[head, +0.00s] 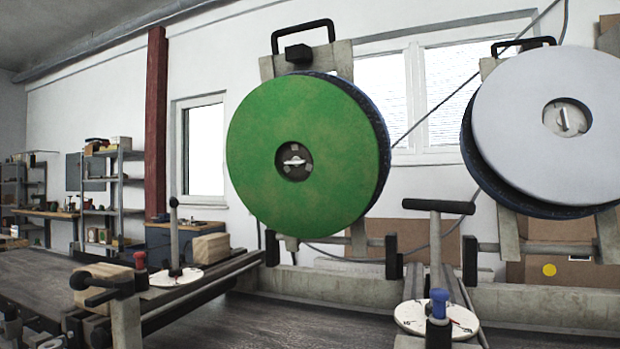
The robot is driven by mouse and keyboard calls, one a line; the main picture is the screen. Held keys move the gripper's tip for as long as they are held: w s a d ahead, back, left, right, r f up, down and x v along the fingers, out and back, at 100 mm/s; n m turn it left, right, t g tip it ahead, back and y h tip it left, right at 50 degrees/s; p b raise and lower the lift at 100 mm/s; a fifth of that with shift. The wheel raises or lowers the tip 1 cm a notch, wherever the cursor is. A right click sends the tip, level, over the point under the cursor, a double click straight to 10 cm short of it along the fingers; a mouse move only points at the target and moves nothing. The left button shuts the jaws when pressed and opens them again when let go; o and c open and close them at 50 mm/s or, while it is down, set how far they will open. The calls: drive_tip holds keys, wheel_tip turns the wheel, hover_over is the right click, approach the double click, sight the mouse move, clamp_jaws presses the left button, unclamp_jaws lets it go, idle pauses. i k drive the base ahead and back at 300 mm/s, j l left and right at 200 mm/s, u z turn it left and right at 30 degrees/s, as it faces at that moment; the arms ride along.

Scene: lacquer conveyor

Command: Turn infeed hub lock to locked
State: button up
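A large green disc (290,215) hangs upright on a stand in the middle. At its centre is a dark round hub with a small pale lock lever (294,162), which lies roughly level. A large white disc (520,160) stands at the right, partly cut by the frame edge. Its hub recess holds a pale metal lock lever (564,121) that stands nearly upright. I cannot tell from the picture which of the two is the infeed hub. My gripper is not in view, and nothing touches either hub.
A red knob (139,260) and wooden blocks (211,247) are at the left. The space before the green disc looks clear.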

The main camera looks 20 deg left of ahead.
sight(296, 161)
drive_tip(key=j+u, duration=0.1)
drive_tip(key=j, duration=1.3)
